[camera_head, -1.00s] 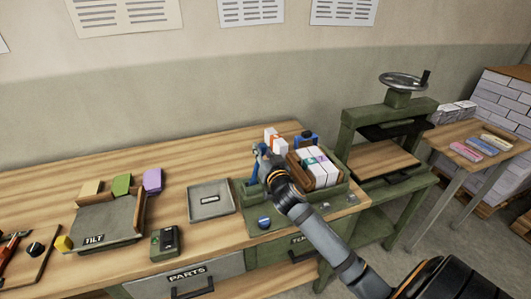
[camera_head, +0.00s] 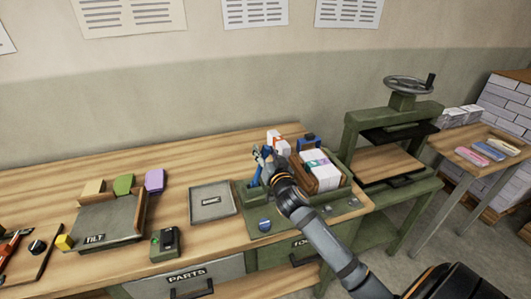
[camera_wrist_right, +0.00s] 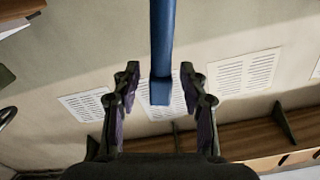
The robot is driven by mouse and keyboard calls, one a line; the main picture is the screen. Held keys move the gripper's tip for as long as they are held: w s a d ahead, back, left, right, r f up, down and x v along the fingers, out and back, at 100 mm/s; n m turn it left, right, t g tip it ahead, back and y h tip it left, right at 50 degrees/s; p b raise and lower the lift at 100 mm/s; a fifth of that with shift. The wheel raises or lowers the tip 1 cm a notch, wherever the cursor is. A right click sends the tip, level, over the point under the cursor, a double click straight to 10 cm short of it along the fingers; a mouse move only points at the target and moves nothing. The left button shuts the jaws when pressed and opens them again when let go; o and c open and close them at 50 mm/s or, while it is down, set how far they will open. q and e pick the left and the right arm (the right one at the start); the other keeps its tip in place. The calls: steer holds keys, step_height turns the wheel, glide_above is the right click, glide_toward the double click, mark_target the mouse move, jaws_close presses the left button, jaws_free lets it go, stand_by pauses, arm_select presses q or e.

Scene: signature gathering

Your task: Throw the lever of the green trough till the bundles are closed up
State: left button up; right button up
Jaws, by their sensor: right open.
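The green trough (camera_head: 283,224) stands at the right end of the bench. White bundles (camera_head: 318,174) with coloured bands sit in it against brown boards. A further white-and-orange bundle (camera_head: 277,142) shows behind my gripper. The blue lever (camera_head: 254,176) rises at the trough's left side. My right gripper (camera_head: 263,157) is at the lever's upper part. In the right wrist view the lever (camera_wrist_right: 161,45) stands between the open fingers of the gripper (camera_wrist_right: 160,75), with gaps on both sides. My arm hides part of the trough and bundles. My left gripper is out of view.
A grey tray (camera_head: 212,203) lies left of the trough, with a small green-and-black box (camera_head: 164,244) and a tilted tray (camera_head: 107,222) farther left. A green press (camera_head: 395,122) stands at the right. A blue knob (camera_head: 264,224) sits on the trough's front.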

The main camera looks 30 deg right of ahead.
steer(key=v, duration=1.2)
steer(key=shift+d+f, duration=0.1)
